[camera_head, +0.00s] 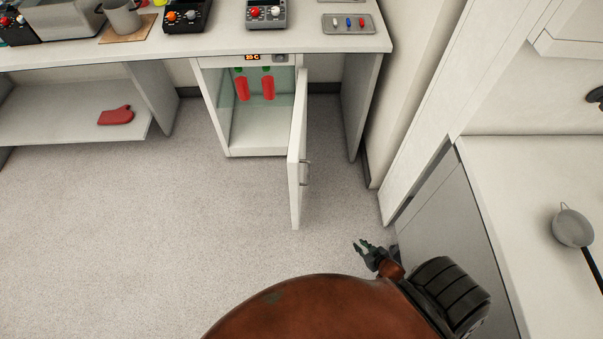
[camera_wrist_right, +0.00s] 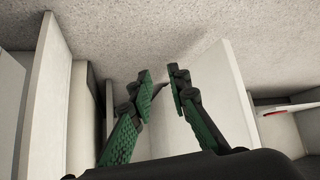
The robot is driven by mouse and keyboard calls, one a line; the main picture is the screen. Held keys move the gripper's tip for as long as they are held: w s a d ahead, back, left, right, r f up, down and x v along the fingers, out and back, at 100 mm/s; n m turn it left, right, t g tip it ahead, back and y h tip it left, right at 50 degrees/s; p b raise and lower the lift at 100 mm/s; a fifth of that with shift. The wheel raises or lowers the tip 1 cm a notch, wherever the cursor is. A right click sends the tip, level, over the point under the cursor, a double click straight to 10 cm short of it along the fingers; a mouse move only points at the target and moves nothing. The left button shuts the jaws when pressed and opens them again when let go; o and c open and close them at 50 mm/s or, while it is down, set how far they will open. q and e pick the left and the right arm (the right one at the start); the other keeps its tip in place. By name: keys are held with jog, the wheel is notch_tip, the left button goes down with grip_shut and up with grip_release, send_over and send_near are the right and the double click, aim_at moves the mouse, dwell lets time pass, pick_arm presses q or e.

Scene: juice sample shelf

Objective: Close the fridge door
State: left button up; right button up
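The white fridge door (camera_head: 297,160) stands wide open in the head view, swung out toward me from its right-hand hinge side. Its metal handle (camera_head: 306,172) is on the door's right face. The fridge (camera_head: 258,140) is open to view under the counter, with red items hanging near its top. My right gripper (camera_head: 364,248) is right of and nearer than the door's free edge, apart from it. In the right wrist view its green-padded fingers (camera_wrist_right: 161,88) are apart with nothing held. A white panel behind them may be the door; I cannot tell surely. My left gripper is not in view.
The counter (camera_head: 310,41) holds several devices and a small tray. A red mitt (camera_head: 116,116) lies on a low shelf at left. A white cabinet (camera_head: 455,225) bounds the right side, with a strainer (camera_head: 573,229) on top. Floor left of the door is clear.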

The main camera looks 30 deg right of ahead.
jog(key=w+d+r+t+y+b, duration=0.1)
jog(key=w+d+r+t+b, duration=0.15)
jog(key=w+r, duration=0.35)
jog(key=w+d+r+t+b, duration=0.2)
jog(key=w+r+t+b, duration=0.1)
jog(key=w, duration=0.6)
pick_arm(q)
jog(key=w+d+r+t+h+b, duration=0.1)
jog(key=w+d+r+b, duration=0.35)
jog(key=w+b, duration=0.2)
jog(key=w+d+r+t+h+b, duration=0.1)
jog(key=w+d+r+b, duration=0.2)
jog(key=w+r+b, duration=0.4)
pick_arm(e)
notch_tip(320, 180, up, 22)
jog(key=n+y+b, duration=0.2)
jog(key=n+y, duration=0.7)
jog(key=y, duration=0.3)
send_over(308, 183)
jog(key=shift+w+d+r, duration=0.15)
jog(key=shift+w+r, duration=0.05)
jog(key=shift+w, duration=0.1)
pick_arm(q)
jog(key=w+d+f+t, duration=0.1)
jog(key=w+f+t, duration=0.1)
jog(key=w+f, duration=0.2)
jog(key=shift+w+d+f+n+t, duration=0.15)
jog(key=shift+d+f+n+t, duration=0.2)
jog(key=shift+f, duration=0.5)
